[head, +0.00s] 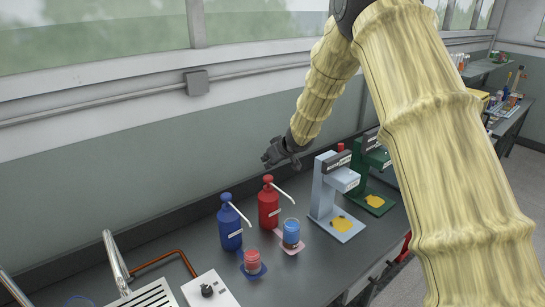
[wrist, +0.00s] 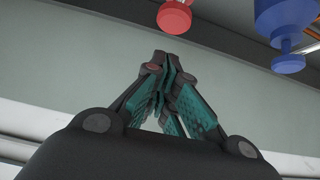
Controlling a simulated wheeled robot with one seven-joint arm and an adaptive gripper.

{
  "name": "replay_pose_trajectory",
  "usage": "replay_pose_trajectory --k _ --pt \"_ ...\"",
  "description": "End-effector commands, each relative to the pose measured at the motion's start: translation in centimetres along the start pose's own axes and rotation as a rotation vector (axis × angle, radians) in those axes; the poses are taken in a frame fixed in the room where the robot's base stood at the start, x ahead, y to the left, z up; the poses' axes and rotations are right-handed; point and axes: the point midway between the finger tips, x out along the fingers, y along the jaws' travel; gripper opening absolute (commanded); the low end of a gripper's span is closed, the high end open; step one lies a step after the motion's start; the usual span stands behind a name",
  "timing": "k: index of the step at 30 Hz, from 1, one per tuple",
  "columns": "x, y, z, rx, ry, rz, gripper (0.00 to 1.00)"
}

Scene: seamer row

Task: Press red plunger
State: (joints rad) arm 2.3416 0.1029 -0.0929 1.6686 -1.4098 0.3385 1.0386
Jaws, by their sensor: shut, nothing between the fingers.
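A red pump bottle (head: 269,208) stands upright on the dark bench in the head view. Its red plunger (head: 267,179) is on top, with a pale spout slanting down to the right. In the wrist view the red plunger (wrist: 174,18) hangs from the top edge, since that view is upside down. My gripper (head: 267,161) is shut and empty, a little above the red plunger. In the wrist view my gripper's closed fingertips (wrist: 160,60) are near the red plunger, with a gap showing between them.
A blue pump bottle (head: 230,226) stands left of the red one. Its plunger (wrist: 288,63) shows in the wrist view. Cups with red (head: 252,262) and blue (head: 291,233) contents stand in front. Light blue (head: 323,200) and green (head: 385,178) machines stand right. The wall is behind.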

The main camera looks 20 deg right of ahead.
Motion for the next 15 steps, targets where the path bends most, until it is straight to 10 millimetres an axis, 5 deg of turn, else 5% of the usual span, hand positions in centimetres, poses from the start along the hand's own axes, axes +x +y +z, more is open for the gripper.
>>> replay_pose_trajectory --k 15 --pt "2.2 0.0 2.4 0.000 -0.001 0.000 0.00"
